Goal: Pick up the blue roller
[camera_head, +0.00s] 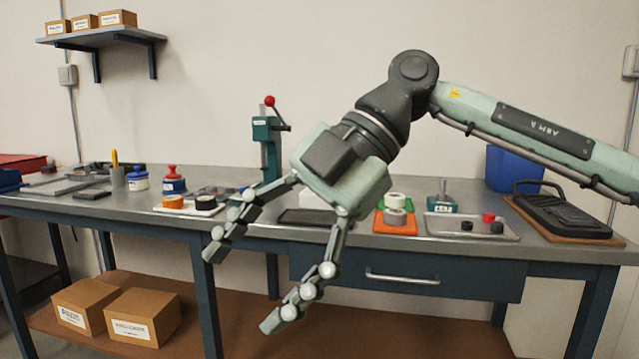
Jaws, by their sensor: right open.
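I cannot single out a blue roller with certainty. On the metal tray (440,228) at the right of the bench lie a small red piece (489,217), a small black piece (467,226) and a dark, perhaps bluish piece (497,228). A smaller tray (188,210) at the left holds an orange piece (173,202) and a black piece (205,202). My right gripper (243,287) is open and empty, fingers spread and pointing down in front of the bench edge. It hides part of the bench middle. My left gripper is not in view.
The metal bench (345,243) bears a teal press (267,145), blue-labelled jars (138,180), an orange mat (394,229) with grey and white rolls, a blue bin (514,168) and a black case (562,215). Cardboard boxes (143,318) stand on the lower shelf.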

